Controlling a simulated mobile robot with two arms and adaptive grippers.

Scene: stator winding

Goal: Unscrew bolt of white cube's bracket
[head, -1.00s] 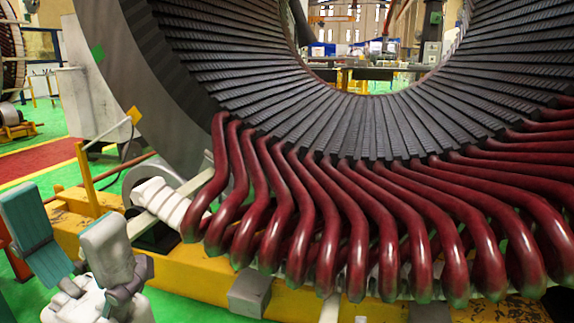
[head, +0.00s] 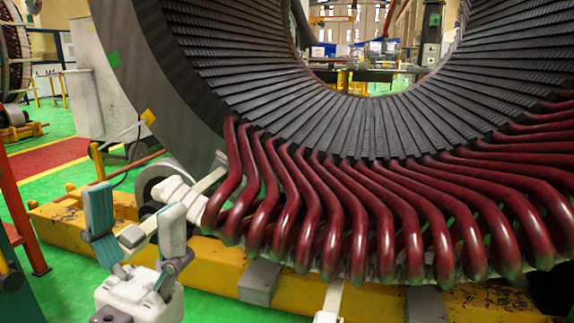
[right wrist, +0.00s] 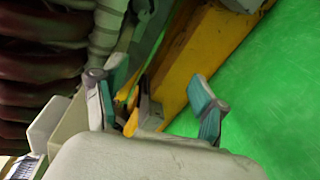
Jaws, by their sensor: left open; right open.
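A pale bracket bar (head: 151,224) slants down-left from beside the stator's red coils and ends in a small white block (head: 131,236). Another white block (head: 327,317) on a pale upright bar shows at the bottom edge. My right gripper (right wrist: 153,98) is open in the right wrist view, with nothing clearly between its fingers.
Red coil ends (head: 300,215) hang from the large dark stator ring (head: 165,90). A yellow beam (head: 215,262) with grey blocks (head: 258,282) runs below. Green floor (head: 225,310) is open in front; in the right wrist view it fills the right side (right wrist: 270,90).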

